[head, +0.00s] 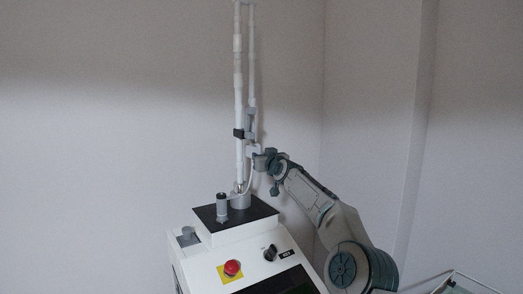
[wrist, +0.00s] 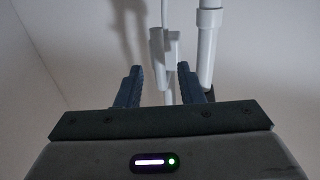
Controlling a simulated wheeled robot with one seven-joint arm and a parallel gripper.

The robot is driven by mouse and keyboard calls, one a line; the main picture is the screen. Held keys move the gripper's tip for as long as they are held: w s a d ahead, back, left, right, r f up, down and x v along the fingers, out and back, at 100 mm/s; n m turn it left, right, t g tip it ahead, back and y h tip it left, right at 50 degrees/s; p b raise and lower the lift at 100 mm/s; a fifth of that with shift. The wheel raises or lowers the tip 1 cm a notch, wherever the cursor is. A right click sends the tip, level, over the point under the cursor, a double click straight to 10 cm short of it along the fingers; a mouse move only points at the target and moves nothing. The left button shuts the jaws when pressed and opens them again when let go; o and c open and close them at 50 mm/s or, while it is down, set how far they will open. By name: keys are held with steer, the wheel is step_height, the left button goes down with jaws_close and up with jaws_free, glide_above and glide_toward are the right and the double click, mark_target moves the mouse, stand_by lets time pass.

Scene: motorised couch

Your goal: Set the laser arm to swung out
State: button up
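The laser arm (head: 238,75) is a tall white jointed tube standing upright on the white machine. A second, thinner tube (head: 252,65) hangs close beside it and ends in a grey-white end piece (head: 253,150). My gripper (head: 259,160) is at this lower end, to the right of the main post. In the wrist view my gripper (wrist: 161,88) has its two dark fingers apart. A thin white part of the laser arm (wrist: 167,82) runs between them, with a gap visible on the left. The thicker post (wrist: 207,50) stands to the right. Contact with the fingers cannot be told.
The white machine (head: 205,262) has a black top plate (head: 262,208), a short grey cylinder (head: 222,207), a red button (head: 232,267) and a black knob (head: 270,253). A glass-like edge (head: 455,273) shows at lower right. Bare walls stand behind.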

steer(key=shift+w+a+p, duration=0.2)
steer(key=shift+w+p, duration=0.1)
steer(key=shift+w, duration=0.15)
jaws_close()
